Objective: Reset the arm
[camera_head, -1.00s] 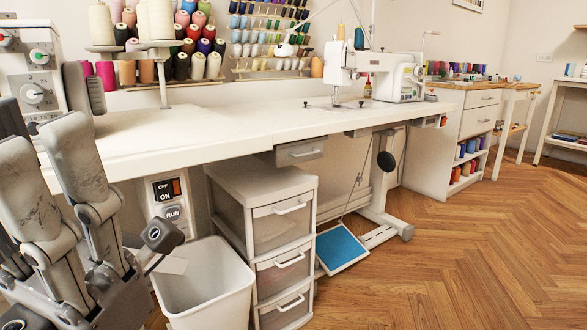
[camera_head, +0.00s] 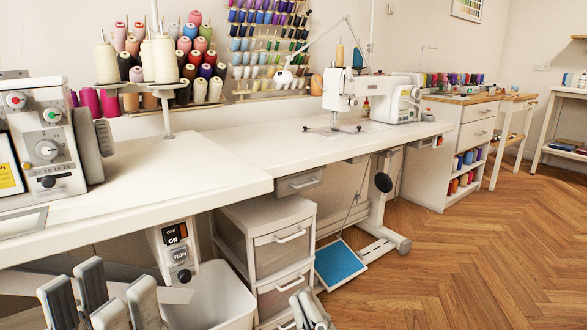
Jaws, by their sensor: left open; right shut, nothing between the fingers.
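My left gripper (camera_head: 101,293) is at the lower left, below the white table's front edge. Its grey fingers point up and stand apart, open with nothing between them. My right gripper (camera_head: 308,299) is at the bottom centre, in front of the white drawer unit. Its grey fingertips are together, shut and empty. Most of both arms is cut off by the bottom edge of the picture.
The white table (camera_head: 150,190) runs across the view, with a sewing machine (camera_head: 392,99) on it. A drawer unit (camera_head: 283,255), a white bin (camera_head: 212,295) and a blue pedal (camera_head: 340,262) are below. The wooden floor (camera_head: 490,250) at right is clear.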

